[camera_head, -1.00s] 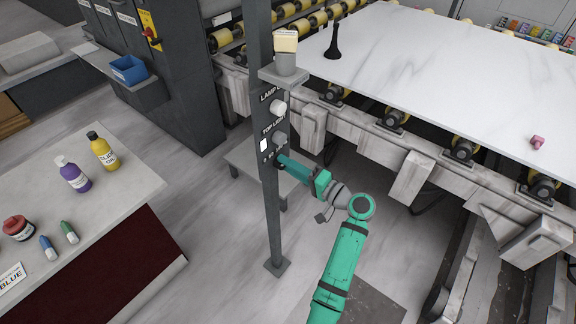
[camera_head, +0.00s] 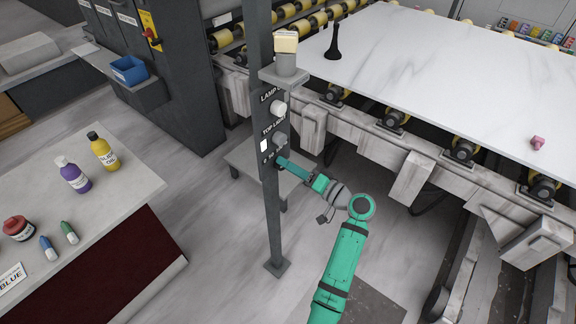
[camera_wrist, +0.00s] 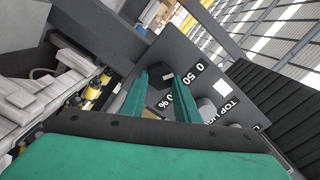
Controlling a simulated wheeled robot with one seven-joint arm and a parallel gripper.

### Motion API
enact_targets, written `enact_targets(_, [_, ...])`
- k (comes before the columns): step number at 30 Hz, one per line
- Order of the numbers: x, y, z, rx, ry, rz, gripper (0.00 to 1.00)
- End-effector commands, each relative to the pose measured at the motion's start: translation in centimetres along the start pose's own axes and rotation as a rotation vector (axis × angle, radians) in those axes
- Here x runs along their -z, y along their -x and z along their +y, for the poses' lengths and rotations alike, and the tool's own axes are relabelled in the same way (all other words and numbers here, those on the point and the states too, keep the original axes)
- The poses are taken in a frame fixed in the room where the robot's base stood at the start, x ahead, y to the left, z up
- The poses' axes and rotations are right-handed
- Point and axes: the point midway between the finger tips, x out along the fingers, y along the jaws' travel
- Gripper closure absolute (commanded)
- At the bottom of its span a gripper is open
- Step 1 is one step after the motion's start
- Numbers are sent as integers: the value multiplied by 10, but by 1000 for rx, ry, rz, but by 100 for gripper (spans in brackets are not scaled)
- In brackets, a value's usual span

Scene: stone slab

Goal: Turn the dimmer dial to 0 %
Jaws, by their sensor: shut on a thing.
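The control panel (camera_head: 270,128) is on a dark post, with "LAMP" and "TOP LIGHT" lettering and a row of numbers. My gripper (camera_head: 282,162) reaches the panel's lower part, just below the number row. In the wrist view, my gripper's two green fingers (camera_wrist: 165,90) sit on either side of a dark dial (camera_wrist: 157,74) and are shut on it. The printed "0", "50" and "%" marks show beside the fingers. The dial is mostly hidden by the fingers, and I cannot read its pointer. In the head view the dial is hidden behind my gripper.
A ledge (camera_head: 284,77) holds a sponge-like block. The stone slab (camera_head: 440,60) lies on rollers to the right.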

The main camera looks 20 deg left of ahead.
Motion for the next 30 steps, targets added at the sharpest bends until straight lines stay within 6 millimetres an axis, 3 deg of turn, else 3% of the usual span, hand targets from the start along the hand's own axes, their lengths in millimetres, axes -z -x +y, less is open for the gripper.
enact_targets(1, [0, 0, 1, -2, 1, 0, 94])
enact_targets(2, [0, 0, 1, -2, 1, 0, 67])
enact_targets(4, [0, 0, 1, -2, 0, 0, 53])
enact_targets(13, [0, 1, 0, -1, 0, 0, 53])
enact_targets(17, [0, 10, 0, -1, 0, 1, 53])
enact_targets(30, [0, 86, 1, -2, 0, 2, 53])
